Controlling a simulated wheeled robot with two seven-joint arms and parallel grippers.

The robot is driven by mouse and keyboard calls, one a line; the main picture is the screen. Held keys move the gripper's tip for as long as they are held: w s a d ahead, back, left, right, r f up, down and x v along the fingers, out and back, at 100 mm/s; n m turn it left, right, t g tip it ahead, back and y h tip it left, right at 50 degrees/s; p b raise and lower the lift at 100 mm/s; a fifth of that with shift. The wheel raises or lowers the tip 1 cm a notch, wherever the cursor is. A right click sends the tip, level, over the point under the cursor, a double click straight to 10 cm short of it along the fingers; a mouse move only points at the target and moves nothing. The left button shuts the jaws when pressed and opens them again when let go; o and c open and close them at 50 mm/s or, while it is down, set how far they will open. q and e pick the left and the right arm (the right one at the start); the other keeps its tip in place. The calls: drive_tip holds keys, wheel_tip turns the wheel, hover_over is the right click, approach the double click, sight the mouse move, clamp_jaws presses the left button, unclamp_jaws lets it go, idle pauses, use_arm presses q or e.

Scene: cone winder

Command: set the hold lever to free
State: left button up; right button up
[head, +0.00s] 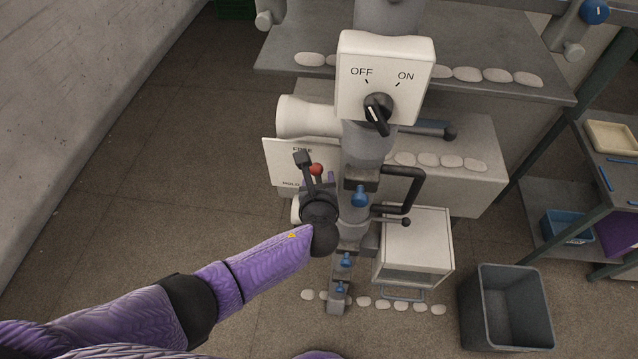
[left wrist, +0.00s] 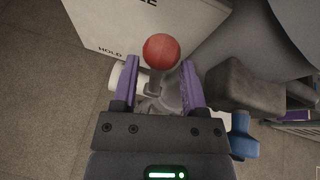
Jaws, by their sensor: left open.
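The hold lever's red ball knob (head: 316,169) shows in front of a white plate (head: 283,160) marked FREE at the top and HOLD lower down. In the left wrist view the red knob (left wrist: 162,51) sits on a short grey stem, beyond and between my fingertips. My left gripper (head: 318,172) is open, and its two purple fingers (left wrist: 158,80) lie on either side of the stem, with gaps visible. I cannot tell whether either finger touches it. In the head view my gripper hides the lever's lower part. My right gripper is not in view.
A white box with an OFF/ON switch (head: 378,107) stands above on the column. A black handle (head: 408,188) and blue knobs (head: 359,196) are close to the right of my gripper. A grey bin (head: 506,306) stands at lower right. The floor at left is clear.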

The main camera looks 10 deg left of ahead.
use_arm(q)
drive_tip(key=p+v, duration=0.1)
drive_tip(key=v, duration=0.7)
drive_tip(key=shift+p, duration=0.4)
drive_tip(key=shift+r, duration=0.1)
drive_tip(key=s+a+f+n+g+b, duration=0.25)
drive_tip(key=f+n+b, duration=0.2)
drive_tip(key=f, duration=0.65)
drive_tip(key=s+a+f+n+g+b, duration=0.2)
drive_tip(key=s+a+f+n+b, duration=0.15)
drive_tip(key=f+b, duration=0.45)
drive_tip(key=s+a+f+n+g+b, duration=0.2)
drive_tip(key=s+f+n+g+b, duration=0.15)
drive_tip(key=f, duration=0.95)
drive_tip(key=s+a+f+n+g+b, duration=0.2)
drive_tip(key=s+f+n+b, duration=0.5)
drive_tip(key=s+f, duration=0.5)
drive_tip(key=s+a+f+n+g+h+b, duration=0.1)
drive_tip(key=s+a+f+n+b, duration=0.3)
drive_tip(key=s+f+n+b, duration=0.4)
drive_tip(key=s+f+n+g, duration=0.1)
drive_tip(key=s+f+n, duration=0.3)
drive_tip(key=s+f, duration=0.1)
drive_tip(key=shift+a+g, duration=0.3)
